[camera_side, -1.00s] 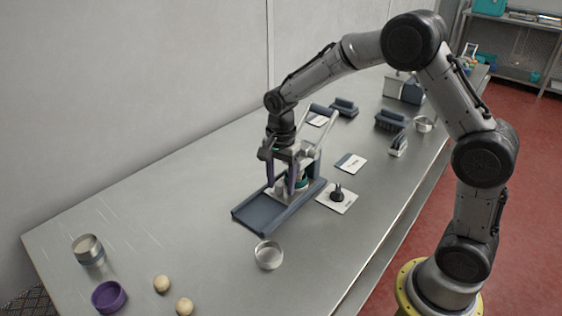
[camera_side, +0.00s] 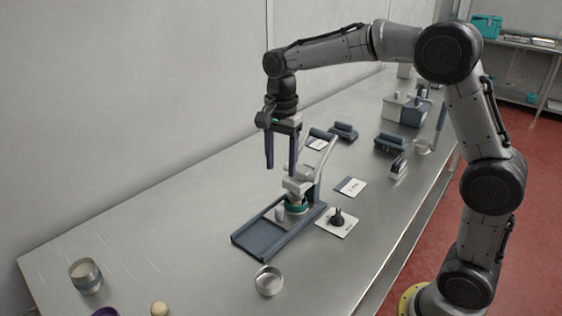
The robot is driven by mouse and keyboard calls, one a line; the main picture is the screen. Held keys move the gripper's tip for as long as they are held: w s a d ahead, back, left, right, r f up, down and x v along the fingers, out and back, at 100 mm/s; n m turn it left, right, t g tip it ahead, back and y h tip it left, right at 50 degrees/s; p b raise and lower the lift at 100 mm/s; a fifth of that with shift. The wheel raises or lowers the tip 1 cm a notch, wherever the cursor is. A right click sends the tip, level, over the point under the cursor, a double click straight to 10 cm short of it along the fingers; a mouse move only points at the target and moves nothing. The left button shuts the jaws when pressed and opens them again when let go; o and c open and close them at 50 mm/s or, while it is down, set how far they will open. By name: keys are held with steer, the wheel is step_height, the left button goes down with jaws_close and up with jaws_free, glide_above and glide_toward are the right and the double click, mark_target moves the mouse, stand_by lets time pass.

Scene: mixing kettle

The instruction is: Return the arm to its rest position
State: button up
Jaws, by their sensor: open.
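My gripper (camera_side: 281,168) hangs from my arm above the table, with its two purple fingers pointing down. The fingers stand apart with nothing between them. Below it and slightly to the right is a device with a dark blue-grey tray (camera_side: 258,238), a pale head (camera_side: 298,182), a raised light handle (camera_side: 328,150) and a teal ring (camera_side: 296,207). My gripper appears clear of the device.
A metal bowl (camera_side: 268,281) stands in front of the tray. A tin (camera_side: 86,275), a purple bowl (camera_side: 105,313) and a pale ball (camera_side: 160,308) are at the front left. A dark knob (camera_side: 337,217), cards, brushes and containers (camera_side: 405,108) lie right and behind.

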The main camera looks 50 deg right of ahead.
steer(key=s+r+n+t, duration=0.35)
steer(key=s+r, duration=0.65)
steer(key=s, duration=0.4)
steer(key=s+f+n+t, duration=0.2)
steer(key=s+f+n, duration=0.6)
steer(key=s+n, duration=0.3)
steer(key=shift+s+a+n, duration=0.25)
steer(key=shift+a+n, duration=0.2)
steer(key=shift+n, duration=0.4)
